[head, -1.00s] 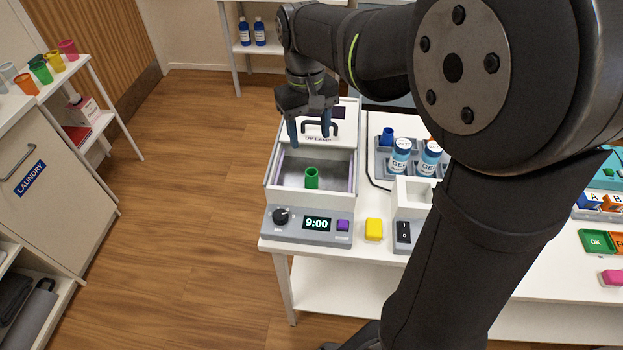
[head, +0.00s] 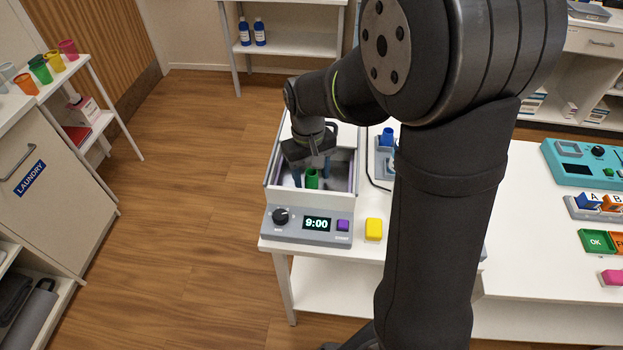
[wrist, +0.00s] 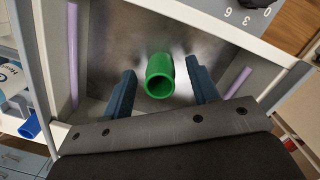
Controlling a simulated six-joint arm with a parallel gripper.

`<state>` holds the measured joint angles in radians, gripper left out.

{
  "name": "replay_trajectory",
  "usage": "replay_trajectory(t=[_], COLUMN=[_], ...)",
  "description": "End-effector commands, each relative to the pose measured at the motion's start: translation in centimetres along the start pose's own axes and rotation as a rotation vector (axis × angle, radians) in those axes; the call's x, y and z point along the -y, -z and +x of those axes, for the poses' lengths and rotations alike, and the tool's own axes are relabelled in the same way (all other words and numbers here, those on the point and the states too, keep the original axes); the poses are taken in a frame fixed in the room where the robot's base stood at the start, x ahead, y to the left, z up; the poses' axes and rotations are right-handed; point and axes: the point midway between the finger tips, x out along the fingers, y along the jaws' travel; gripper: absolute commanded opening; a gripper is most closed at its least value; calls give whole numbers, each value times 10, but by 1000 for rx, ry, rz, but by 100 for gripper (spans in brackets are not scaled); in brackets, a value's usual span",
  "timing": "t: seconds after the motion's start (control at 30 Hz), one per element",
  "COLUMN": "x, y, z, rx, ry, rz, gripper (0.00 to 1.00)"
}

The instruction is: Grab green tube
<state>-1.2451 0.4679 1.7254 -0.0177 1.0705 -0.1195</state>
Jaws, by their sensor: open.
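The green tube (head: 312,179) stands upright in the open chamber of the white UV lamp box (head: 273,192). In the wrist view the green tube (wrist: 160,76) shows its open round mouth, with the grey metal floor (wrist: 118,40) around it. My gripper (head: 311,180) reaches down into the box. In the wrist view my gripper (wrist: 157,82) is open, with one blue finger on each side of the tube and a visible gap on both sides. The fingers do not appear to touch the tube.
Purple lamp strips (wrist: 73,55) line the chamber's side walls, close outside my fingers. The box front has a dial (head: 281,216), a 9:00 display (head: 317,224) and a purple button (head: 343,225). A yellow block (head: 374,229) lies to the right. A blue tube (head: 387,137) stands behind.

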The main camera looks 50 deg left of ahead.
Motion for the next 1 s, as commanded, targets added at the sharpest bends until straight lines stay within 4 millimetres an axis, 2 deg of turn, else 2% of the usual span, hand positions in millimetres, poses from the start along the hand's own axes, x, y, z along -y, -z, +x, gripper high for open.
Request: replay_trajectory(t=[0.17,0.4,0.43,0.77,0.87,1.0], x=[0,0,0,0,0,0], y=[0,0,0,0,-1,-3], z=[0,0,0,-3,-10,-30], rx=[-1,-1,-1,-1,-4,-7], ry=[0,0,0,0,0,-1], rz=[0,0,0,0,0,0], gripper=[54,9,7,7,7,7])
